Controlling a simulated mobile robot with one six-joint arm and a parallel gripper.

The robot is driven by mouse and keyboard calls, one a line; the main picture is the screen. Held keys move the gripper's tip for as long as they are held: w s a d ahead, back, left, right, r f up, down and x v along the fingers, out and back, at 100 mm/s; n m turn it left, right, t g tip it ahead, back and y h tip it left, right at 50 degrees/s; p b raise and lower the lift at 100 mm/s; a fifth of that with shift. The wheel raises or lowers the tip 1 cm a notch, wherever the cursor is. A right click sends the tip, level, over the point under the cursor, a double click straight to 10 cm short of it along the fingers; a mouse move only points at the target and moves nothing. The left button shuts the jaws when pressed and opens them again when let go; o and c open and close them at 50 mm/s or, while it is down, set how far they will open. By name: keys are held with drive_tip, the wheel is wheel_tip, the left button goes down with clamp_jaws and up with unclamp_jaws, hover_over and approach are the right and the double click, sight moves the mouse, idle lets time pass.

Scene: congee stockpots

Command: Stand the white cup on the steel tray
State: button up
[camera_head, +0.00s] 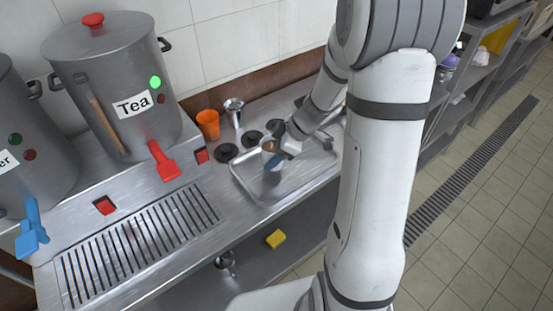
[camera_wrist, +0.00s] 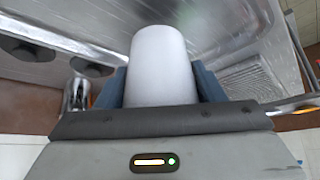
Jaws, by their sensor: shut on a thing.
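The white cup (camera_wrist: 162,65) stands out between the two blue fingers of my gripper (camera_wrist: 160,88) in the wrist view. My gripper is shut on it. In the head view my gripper (camera_head: 278,152) is over the steel tray (camera_head: 303,177), and the cup is mostly hidden by the fingers. The tray is a shallow, rimmed rectangle on the counter. Whether the cup's base touches the tray floor or hangs just above it cannot be told.
An orange cup (camera_head: 208,124) and a steel cup (camera_head: 234,110) stand behind the tray, near dark round counter fittings (camera_head: 227,152). A Tea stockpot (camera_head: 120,85) with a red tap (camera_head: 163,163) is left. A slotted drain grate (camera_head: 140,245) lies in front. A yellow sponge (camera_head: 276,239) is below.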

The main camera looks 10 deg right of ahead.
drive_tip(key=shift+f, duration=1.35)
drive_tip(key=shift+f, duration=0.1)
drive_tip(key=o, duration=1.2)
